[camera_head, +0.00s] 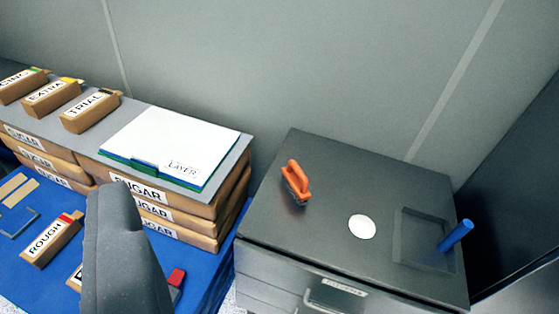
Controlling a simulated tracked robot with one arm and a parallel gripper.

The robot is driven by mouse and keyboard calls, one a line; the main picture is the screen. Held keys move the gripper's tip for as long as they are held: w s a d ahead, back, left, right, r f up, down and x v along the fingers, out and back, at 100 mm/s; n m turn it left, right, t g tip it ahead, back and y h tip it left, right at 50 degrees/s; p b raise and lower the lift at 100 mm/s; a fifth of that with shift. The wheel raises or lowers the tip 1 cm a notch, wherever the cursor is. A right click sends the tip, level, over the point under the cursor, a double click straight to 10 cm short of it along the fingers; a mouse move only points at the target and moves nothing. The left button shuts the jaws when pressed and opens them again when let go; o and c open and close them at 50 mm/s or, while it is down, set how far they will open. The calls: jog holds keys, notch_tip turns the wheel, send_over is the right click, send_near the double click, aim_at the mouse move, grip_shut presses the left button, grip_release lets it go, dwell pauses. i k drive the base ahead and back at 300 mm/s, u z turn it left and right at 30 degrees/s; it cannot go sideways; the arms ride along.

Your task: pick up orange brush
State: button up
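The orange brush (297,181) lies on the dark top of a cabinet (322,152), left of its middle. Its orange handle faces up and its dark bristle side is down on the surface. Nothing holds it. My gripper (122,248) shows as one dark grey part at the lower left, in front of the blue table. It is left of the brush and apart from it. Its fingertips cannot be made out, so I cannot tell whether it is open or shut.
A white disc (362,227) and a recess with a blue handle (456,235) are on the cabinet's right side. Stacked sugar bags (190,216) with a board and papers (165,146) stand left. Labelled boxes (50,241) lie on the blue table. A wall rises behind.

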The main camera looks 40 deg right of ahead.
aim_at(296, 183)
jog(key=z, duration=0.4)
jog(key=i, duration=0.95)
jog(key=z, duration=0.6)
